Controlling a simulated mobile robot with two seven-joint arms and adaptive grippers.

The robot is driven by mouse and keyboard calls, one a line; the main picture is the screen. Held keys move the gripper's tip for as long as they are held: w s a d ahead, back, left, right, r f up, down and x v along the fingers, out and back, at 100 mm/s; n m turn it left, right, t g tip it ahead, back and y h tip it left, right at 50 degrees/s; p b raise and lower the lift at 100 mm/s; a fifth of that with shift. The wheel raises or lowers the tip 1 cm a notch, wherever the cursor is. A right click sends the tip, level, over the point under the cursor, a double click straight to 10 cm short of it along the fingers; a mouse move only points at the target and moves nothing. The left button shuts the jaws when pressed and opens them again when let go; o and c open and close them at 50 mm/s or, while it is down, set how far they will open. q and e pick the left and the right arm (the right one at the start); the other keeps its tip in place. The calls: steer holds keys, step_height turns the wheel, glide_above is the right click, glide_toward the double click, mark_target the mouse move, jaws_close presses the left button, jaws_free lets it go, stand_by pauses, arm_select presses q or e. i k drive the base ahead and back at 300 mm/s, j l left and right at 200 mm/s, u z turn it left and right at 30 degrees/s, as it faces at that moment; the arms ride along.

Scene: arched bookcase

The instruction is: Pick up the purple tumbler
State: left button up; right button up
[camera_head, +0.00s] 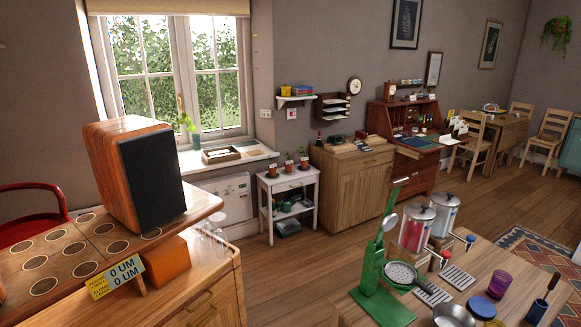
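The purple tumbler (499,284) stands upright on the wooden table (405,285) at the bottom right of the head view. It is see-through and looks empty. A round blue-lidded item (482,307) is just in front of it to the left, and a blue holder with a handled tool (539,307) is to its right. Neither of my grippers is in view.
On the same table are a green upright stand (382,260), a strainer (401,273), two lidded dispensers (416,228) with taps, a slotted grey tray (458,278) and a metal pan (453,316). A sideboard with a speaker (150,170) fills the left. Wooden floor (300,265) lies between.

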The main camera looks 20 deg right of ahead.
mark_target(500, 281)
steer(key=i+j+z, duration=0.15)
steer(key=z, duration=0.3)
steer(key=i+j+z, duration=0.2)
steer(key=z, duration=0.25)
steer(key=i+j+z, duration=0.15)
steer(key=j+z, duration=0.15)
steer(key=z, duration=0.15)
